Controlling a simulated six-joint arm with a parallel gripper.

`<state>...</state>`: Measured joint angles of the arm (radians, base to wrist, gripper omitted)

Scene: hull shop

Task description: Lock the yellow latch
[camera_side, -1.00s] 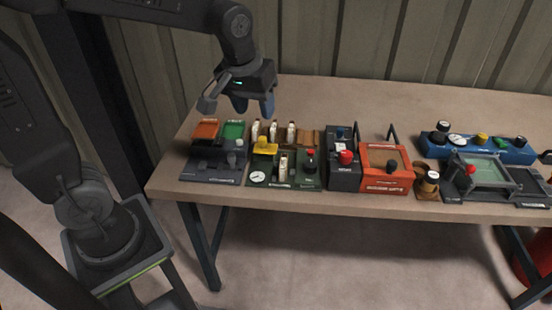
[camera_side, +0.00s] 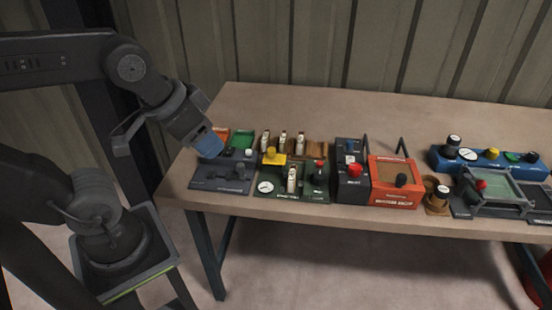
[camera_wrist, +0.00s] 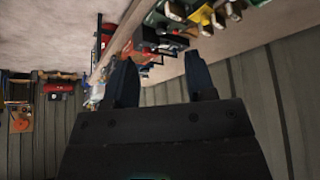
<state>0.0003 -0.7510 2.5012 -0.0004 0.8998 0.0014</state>
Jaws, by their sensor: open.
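The yellow latch (camera_side: 273,156) is a small yellow block on a dark green panel (camera_side: 310,195) near the left end of the bench. My gripper (camera_side: 212,146) is open and empty, tilted, to the left of the latch and apart from it. In the side view it hangs in front of the orange and green panels. In the wrist view my two dark fingers (camera_wrist: 163,82) stand apart with nothing between them. A yellow part (camera_wrist: 205,14) shows at the top of the wrist view; I cannot tell if it is the latch.
White-topped switches (camera_side: 283,140) stand behind the latch. A red-topped knob (camera_side: 319,167) and a gauge (camera_side: 265,187) share its panel. A dark box (camera_side: 351,180) and an orange box (camera_side: 394,193) stand to the right. The back of the bench (camera_side: 300,108) is clear.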

